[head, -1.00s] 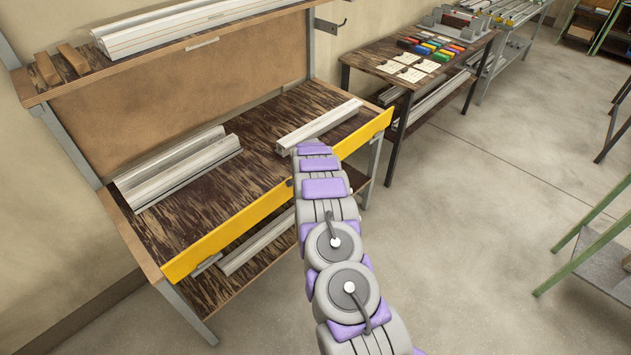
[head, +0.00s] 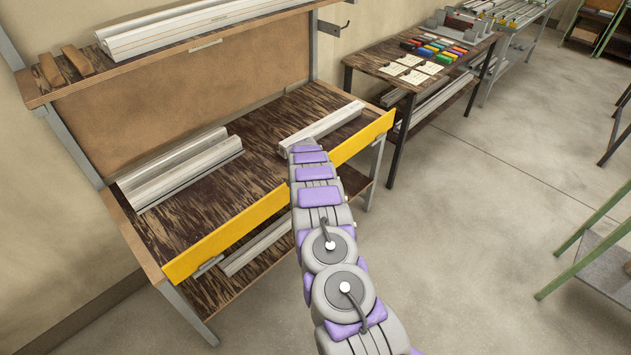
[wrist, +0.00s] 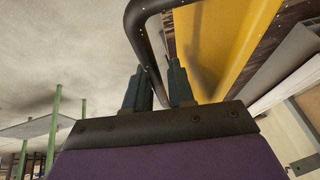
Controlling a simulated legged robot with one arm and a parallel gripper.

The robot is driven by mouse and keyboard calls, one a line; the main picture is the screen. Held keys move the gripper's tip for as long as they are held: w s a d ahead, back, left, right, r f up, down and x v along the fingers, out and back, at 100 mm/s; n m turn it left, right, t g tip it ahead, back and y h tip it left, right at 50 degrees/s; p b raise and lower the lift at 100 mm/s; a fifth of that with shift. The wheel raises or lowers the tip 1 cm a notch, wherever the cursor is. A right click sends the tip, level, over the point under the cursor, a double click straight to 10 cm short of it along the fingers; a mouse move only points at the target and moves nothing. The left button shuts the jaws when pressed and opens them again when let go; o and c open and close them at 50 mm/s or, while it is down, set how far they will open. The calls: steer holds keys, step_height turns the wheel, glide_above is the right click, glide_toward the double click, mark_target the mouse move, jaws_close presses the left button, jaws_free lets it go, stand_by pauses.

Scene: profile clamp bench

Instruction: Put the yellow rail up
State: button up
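The yellow rail (head: 225,235) runs along the front edge of the workbench, low and sloping in the head view, its middle hidden behind my arm. It shows as a broad yellow face in the wrist view (wrist: 230,45). A dark bent tube handle (wrist: 140,35) stands out in front of it there. My gripper (wrist: 158,80) has its two dark fingers apart, with the handle's tube passing between them. The tube lies close to the left finger; a narrow gap seems to show at the right finger. In the head view my gripper is hidden behind my arm.
Pale profiles lie on the worktop at left (head: 180,165) and right (head: 320,128). An upper shelf holds more profiles (head: 190,28) and two wooden blocks (head: 77,60). A side table (head: 365,60) with coloured pieces stands behind at right. Green-legged furniture (head: 580,250) stands right; the floor between is open.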

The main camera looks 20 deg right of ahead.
steer(key=shift+o, duration=1.2)
steer(key=p+v, duration=0.1)
steer(key=v, duration=1.6)
steer(key=shift+r+p, duration=0.2)
steer(key=shift+p, duration=0.1)
steer(key=shift+d, duration=0.15)
